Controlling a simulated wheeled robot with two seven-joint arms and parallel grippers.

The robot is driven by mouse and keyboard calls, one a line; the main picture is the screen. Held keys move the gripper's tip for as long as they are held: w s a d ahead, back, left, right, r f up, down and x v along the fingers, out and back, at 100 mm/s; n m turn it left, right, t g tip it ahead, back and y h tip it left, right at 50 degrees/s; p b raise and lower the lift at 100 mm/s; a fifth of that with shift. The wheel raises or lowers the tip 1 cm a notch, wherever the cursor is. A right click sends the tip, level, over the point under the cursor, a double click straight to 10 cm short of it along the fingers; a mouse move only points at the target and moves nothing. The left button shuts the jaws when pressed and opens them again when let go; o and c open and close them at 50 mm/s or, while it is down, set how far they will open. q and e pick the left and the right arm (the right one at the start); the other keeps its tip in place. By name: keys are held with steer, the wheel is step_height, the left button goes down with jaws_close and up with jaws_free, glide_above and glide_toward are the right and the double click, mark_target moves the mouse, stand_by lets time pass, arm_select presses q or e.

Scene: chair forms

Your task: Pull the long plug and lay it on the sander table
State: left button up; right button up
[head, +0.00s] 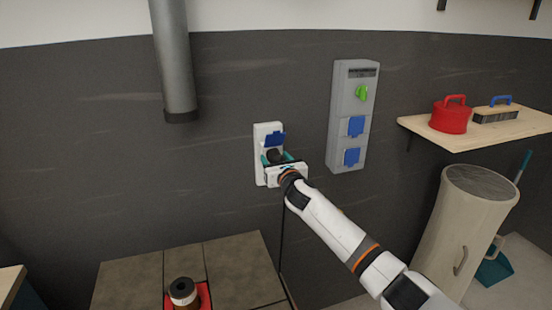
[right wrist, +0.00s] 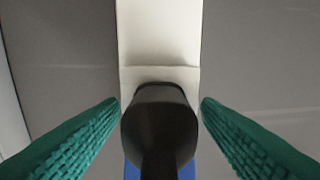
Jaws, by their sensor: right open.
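A black plug (head: 273,156) sits in the white wall socket (head: 262,133), below its raised blue flap. My right gripper (head: 277,159) is at the socket, with its teal fingers open on either side of the plug. In the right wrist view the plug (right wrist: 160,125) stands between the two ribbed green fingers, with a small gap to each fingertip. A dark cable hangs below the gripper towards the table. A low table (head: 230,262) with a brown slab top, likely the sander table, stands below left of the socket. My left gripper is out of view.
A grey socket box (head: 343,120) is on the wall to the right. A grey pipe (head: 174,60) hangs at upper left. A shelf (head: 480,135) and a pale bin (head: 465,225) are at right.

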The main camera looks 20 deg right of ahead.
steer(key=shift+c, duration=0.6)
jaws_close()
steer(key=shift+s+f+p, duration=0.1)
steer(key=shift+s+p, duration=0.2)
steer(key=shift+p, duration=0.15)
steer(key=shift+s+p, duration=0.5)
steer(key=shift+s, duration=0.4)
steer(key=shift+s+d+p, duration=0.1)
steer(key=shift+s+p, duration=1.1)
steer(key=shift+s, duration=0.65)
steer(key=shift+s+d+p, duration=0.1)
steer(key=shift+s+p, duration=1.2)
steer(key=shift+s, duration=1.2)
